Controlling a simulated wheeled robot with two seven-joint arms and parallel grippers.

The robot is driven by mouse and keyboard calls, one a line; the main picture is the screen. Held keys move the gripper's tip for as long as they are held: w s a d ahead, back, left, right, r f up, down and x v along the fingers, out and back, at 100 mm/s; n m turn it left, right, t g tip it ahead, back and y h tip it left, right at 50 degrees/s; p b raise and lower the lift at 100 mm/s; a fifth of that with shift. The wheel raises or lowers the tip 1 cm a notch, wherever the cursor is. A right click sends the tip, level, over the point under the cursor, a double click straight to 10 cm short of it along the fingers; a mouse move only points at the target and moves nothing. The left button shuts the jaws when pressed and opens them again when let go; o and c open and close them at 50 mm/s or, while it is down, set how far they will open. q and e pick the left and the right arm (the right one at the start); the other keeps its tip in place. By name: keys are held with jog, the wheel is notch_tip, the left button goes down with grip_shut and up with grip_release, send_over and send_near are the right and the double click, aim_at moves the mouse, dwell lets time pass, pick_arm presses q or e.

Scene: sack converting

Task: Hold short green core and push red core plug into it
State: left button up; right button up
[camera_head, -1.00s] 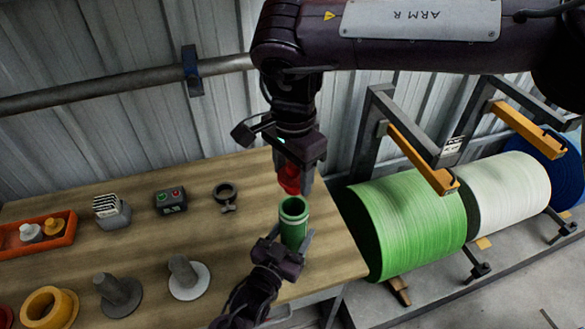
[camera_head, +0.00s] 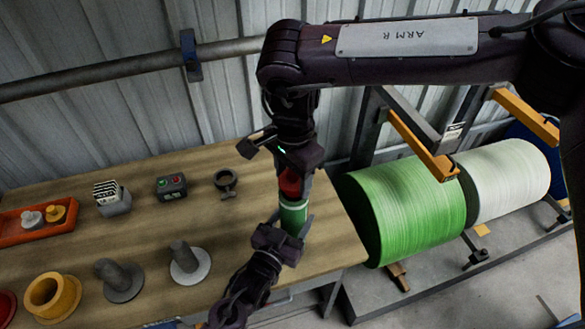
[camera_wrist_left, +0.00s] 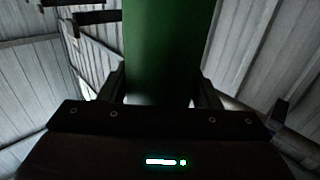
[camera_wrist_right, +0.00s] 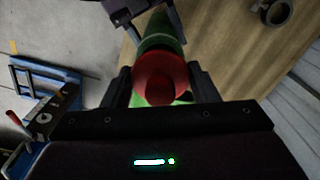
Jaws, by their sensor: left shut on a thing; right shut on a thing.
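The short green core (camera_head: 293,216) stands upright near the right end of the wooden table, gripped by my left gripper (camera_head: 291,232). In the left wrist view the green core (camera_wrist_left: 168,50) fills the space between the fingers. My right gripper (camera_head: 294,186) points down above it, shut on the red core plug (camera_head: 290,184). The plug is at the core's top opening, in line with it and hiding the rim. In the right wrist view the red plug (camera_wrist_right: 160,76) sits between the fingers with the green core (camera_wrist_right: 158,35) beyond it. How deep the plug sits cannot be told.
On the wooden table (camera_head: 150,230) stand a grey spindle (camera_head: 118,280), a white-based spindle (camera_head: 188,262), a yellow ring (camera_head: 50,298), an orange tray (camera_head: 62,228), a button box (camera_head: 171,187) and a clamp ring (camera_head: 226,181). Large green (camera_head: 405,210) and white rolls (camera_head: 505,180) are at right.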

jog(key=shift+f, duration=1.3)
jog(key=shift+s+f, duration=0.1)
jog(key=o, duration=1.1)
jog(key=shift+f, duration=0.1)
jog(key=shift+c, duration=0.2)
jog(key=shift+s, duration=0.2)
jog(key=shift+d, duration=0.1)
jog(key=r, duration=1.2)
jog(key=shift+w+r, duration=0.2)
jog(key=shift+r, duration=0.2)
